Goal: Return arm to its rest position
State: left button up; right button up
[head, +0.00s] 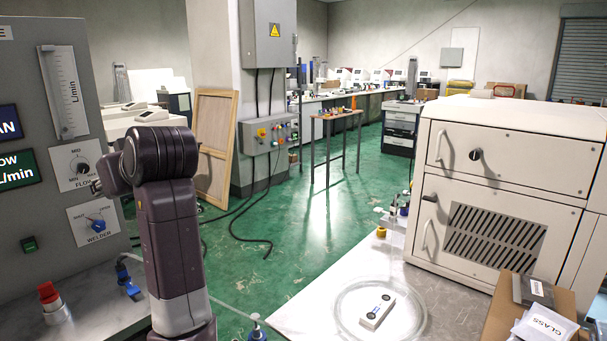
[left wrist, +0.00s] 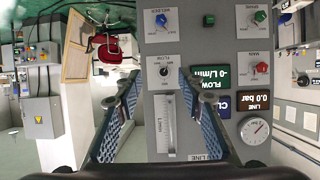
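My left arm (head: 170,215) rises from the bottom in the head view and bends toward the grey control panel (head: 50,130) at the left. Its gripper is mostly hidden behind the wrist there. In the left wrist view my left gripper (left wrist: 158,80) is open, with its two blue-padded fingers apart and nothing between them in grip. The black FLOW knob (left wrist: 163,71) and the flow tube gauge (left wrist: 166,122) show between the fingers. I cannot tell how far the fingertips are from the panel. My right arm and gripper are not in view.
The panel also carries a blue WELDER knob (head: 98,225). A red-topped item (head: 49,296) and a blue-handled valve (head: 129,283) are below it. A bench with a white device (head: 377,310) and a large beige cabinet (head: 505,165) stand right. Green floor lies between.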

pick_arm(q)
jog(key=s+d+f+m+g+h, duration=0.1)
jog(key=s+f+m+h, duration=0.15)
jog(key=f, duration=1.35)
jog(key=s+d+f+m+h, duration=0.1)
jog(key=s+f+m+h, duration=0.15)
jog(key=f, duration=1.25)
jog(key=s+d+f+m+g+h, duration=0.15)
jog(key=s+d+f, duration=0.25)
jog(key=s+f, duration=0.45)
jog(key=s+d+f+m+g+h, duration=0.1)
jog(key=s+d+f+m+h, duration=0.3)
jog(key=s, duration=0.7)
jog(key=s+d+f+m+g, duration=0.1)
jog(key=s+d+f+g, duration=0.15)
jog(key=s+f, duration=0.9)
jog(key=f, duration=2.1)
jog(key=s+a+f+g, duration=0.2)
jog(key=s+f, duration=1.4)
jog(key=s, duration=0.1)
jog(key=shift+s+f, duration=0.25)
jog(key=shift+f, duration=0.1)
